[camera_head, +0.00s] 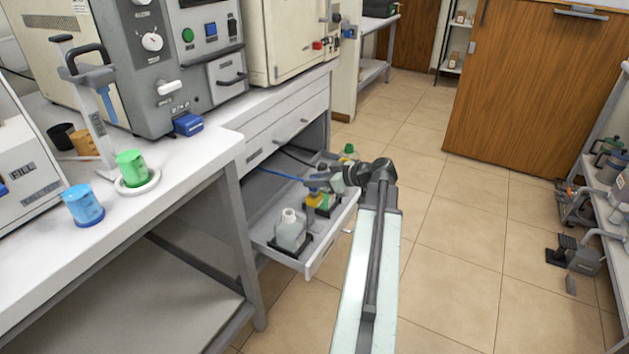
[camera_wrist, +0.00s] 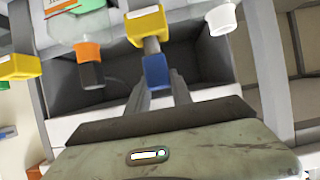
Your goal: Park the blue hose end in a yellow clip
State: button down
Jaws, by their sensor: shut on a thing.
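My gripper (camera_head: 318,184) is over the open drawer and shut on the blue hose end (camera_wrist: 156,71), which shows between the fingertips in the wrist view (camera_wrist: 157,90). The blue hose (camera_head: 280,175) runs from the back of the drawer to my gripper. A yellow clip (camera_wrist: 146,25) is just beyond the blue end in the wrist view, with a short grey-brown piece between them. I cannot tell whether the hose end touches or sits in the clip. Another yellow clip (camera_wrist: 20,66) is at the left edge of the wrist view.
The drawer (camera_head: 338,235) is pulled out under the bench (camera_head: 215,165). It holds a white-capped bottle (camera_head: 291,230). A green-capped bottle (camera_head: 348,153) is behind my gripper. An orange cap (camera_wrist: 88,52) and a white cap (camera_wrist: 222,19) flank the clip.

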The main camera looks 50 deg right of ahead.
jog(key=shift+f, duration=0.15)
jog(key=shift+f+b, duration=0.7)
jog(key=shift+b, duration=0.2)
jog(key=c, duration=1.1)
grip_release()
jog(key=shift+o, duration=0.2)
jog(key=p+v, duration=0.3)
jog(key=v, duration=0.4)
jog(key=shift+s, duration=0.4)
